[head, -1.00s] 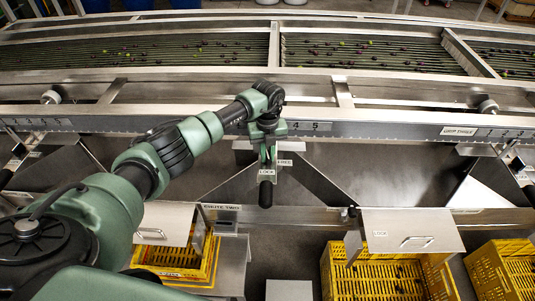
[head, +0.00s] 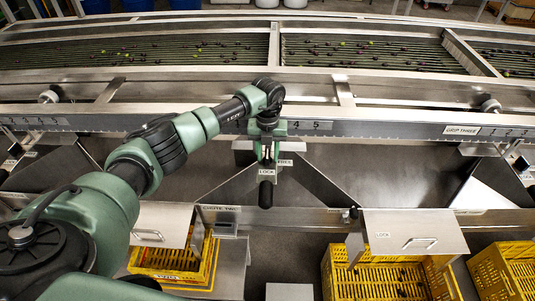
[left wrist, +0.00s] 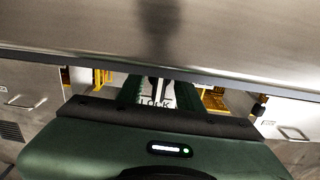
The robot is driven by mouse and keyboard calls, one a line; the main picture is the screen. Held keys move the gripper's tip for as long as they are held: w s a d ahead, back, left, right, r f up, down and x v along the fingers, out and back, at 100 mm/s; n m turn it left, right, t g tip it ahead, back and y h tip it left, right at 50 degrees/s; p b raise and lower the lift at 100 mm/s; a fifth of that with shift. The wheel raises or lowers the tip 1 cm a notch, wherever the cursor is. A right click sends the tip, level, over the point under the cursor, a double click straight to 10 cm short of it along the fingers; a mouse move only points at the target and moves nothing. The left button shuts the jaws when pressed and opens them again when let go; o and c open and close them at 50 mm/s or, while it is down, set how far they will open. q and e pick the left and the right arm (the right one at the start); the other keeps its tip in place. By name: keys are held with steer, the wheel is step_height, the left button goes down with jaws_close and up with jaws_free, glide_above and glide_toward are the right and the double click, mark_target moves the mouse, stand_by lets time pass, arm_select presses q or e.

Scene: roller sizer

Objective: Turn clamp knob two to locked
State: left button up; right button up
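The clamp knob's black handle (head: 265,195) hangs straight down at the middle chute in the head view. A LOCK label (head: 267,172) sits just above it, and a second label (head: 286,162), partly covered by my gripper, is to its upper right. My left gripper (head: 267,153) points down at the clamp, just above the LOCK label. Its fingers are small and dark, and I cannot tell whether they touch or hold the knob. My right gripper is not in view.
The steel rail (head: 400,128) crosses just behind my gripper. Sloping chute plates flank the clamp. A "CHUTE TWO" rail (head: 300,213) runs below. Yellow crates (head: 385,285) stand under the chute lids (head: 415,232). Another clamp (head: 520,165) is at the far right.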

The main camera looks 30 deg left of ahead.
mark_target(268, 154)
arm_select(q)
step_height(268, 154, up, 8)
steer(key=shift+f+b, duration=0.1)
steer(key=shift+b, duration=0.85)
